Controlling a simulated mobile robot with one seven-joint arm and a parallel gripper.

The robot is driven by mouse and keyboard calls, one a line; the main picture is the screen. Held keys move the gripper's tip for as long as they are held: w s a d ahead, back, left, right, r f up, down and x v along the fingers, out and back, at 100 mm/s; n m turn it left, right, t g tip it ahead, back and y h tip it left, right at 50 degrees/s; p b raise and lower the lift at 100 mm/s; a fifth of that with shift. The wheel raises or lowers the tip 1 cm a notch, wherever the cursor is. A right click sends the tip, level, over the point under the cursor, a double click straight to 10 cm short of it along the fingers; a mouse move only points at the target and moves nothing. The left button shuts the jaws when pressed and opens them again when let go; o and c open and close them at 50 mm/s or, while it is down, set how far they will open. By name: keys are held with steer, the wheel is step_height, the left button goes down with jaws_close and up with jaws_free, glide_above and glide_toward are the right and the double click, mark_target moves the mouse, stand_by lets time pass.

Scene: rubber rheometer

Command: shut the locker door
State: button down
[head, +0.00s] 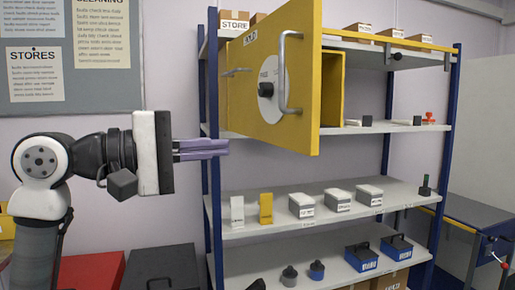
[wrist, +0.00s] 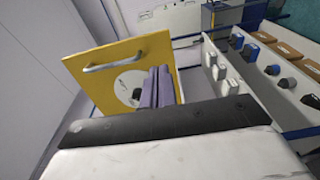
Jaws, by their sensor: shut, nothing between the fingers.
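The yellow locker door (head: 303,120) stands open in the head view, swung out from the yellow locker (head: 333,90) on the upper part of the blue-posted shelf unit. The door bears a grey bar handle (head: 284,72) and a white disc with a black knob (head: 265,89). My gripper (head: 227,148) is shut and empty, left of the door and a little below the knob, apart from the door in this picture. In the wrist view, the purple fingers (wrist: 158,86) point toward the door (wrist: 150,58) and overlap part of its white disc. The door hides much of the locker.
A shelf (head: 333,216) below holds small grey boxes (head: 337,200), a yellow block (head: 265,208) and a white block (head: 237,210). Blue bins (head: 361,256) stand lower. A blue post (head: 213,175) rises near my fingers. Cardboard boxes (head: 361,30) sit on top.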

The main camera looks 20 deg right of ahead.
mark_target(305, 141)
steer(key=d+p, duration=0.1)
steer(key=d, duration=0.3)
steer(key=w+d+p, duration=0.1)
steer(key=d+p, duration=0.1)
steer(key=d, duration=0.2)
steer(key=w+d+p, duration=0.1)
steer(key=d, duration=0.4)
steer(key=shift+r+p, duration=0.15)
steer(key=shift+p, duration=0.2)
steer(key=shift+d, duration=0.25)
steer(key=shift+w+d, duration=0.1)
steer(key=shift+d, duration=0.05)
